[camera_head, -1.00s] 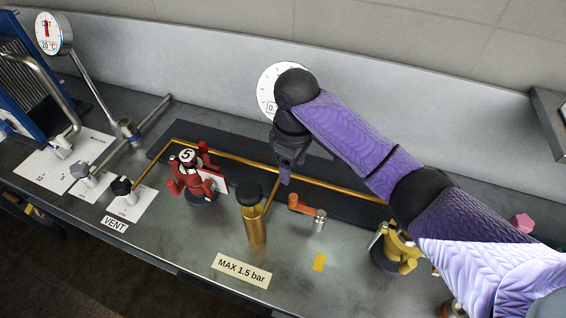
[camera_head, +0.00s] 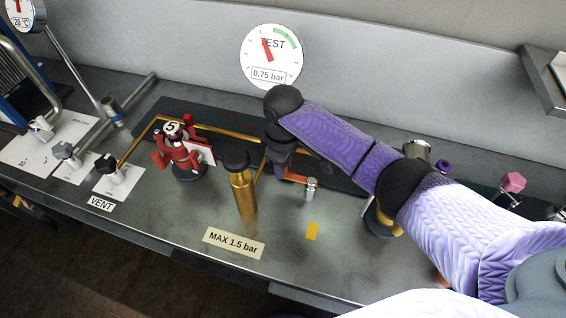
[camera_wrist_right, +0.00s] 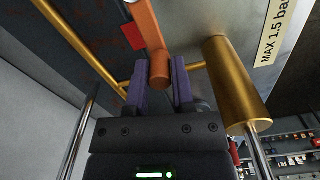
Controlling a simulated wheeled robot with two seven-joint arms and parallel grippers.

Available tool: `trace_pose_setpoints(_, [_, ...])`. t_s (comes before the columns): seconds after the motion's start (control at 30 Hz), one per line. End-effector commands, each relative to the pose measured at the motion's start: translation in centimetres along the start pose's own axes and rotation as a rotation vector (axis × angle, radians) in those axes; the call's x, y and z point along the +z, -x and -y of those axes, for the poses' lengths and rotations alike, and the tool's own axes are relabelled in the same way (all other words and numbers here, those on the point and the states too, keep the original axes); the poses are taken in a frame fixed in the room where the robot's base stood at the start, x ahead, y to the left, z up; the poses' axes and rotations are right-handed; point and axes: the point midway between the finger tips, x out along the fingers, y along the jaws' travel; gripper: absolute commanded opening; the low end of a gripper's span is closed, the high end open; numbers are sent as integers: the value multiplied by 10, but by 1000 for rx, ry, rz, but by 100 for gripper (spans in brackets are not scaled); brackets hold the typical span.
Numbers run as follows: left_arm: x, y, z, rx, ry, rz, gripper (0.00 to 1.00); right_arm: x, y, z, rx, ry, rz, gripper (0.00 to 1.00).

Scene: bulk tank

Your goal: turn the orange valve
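The orange valve (camera_head: 294,179) shows in the head view as a short lever beside a silver post, partly hidden by my right gripper (camera_head: 279,160). In the right wrist view the orange valve (camera_wrist_right: 147,22) is a long bar whose rounded end lies between the two purple fingertips of my right gripper (camera_wrist_right: 160,78). A gap shows between the fingers, and they look open around the lever end, not closed on it. Contact cannot be made out. My left gripper is not in view.
A brass cylinder with a black cap (camera_head: 243,192) stands close left of the gripper. A red valve assembly (camera_head: 178,152) stands further left. Brass pipe (camera_head: 222,133) runs behind. The test gauge (camera_head: 270,57) on the wall reads 0.75 bar. The front counter is mostly clear.

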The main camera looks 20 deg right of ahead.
Motion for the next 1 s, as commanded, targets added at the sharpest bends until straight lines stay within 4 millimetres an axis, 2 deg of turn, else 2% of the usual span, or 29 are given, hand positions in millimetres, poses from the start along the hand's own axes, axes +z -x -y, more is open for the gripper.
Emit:
trace_pose_setpoints(0.03, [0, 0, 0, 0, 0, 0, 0, 0, 0, 0, 0, 0, 0, 18])
trace_pose_setpoints(0.1, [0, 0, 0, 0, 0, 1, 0, 0, 0, 0, 0, 0, 0, 3])
trace_pose_setpoints(0.13, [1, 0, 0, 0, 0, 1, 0, 0, 0, 0, 0, 0, 0, 0])
trace_pose_setpoints(1.0, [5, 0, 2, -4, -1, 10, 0, 0, 0, 0, 1, 0, -1, 0])
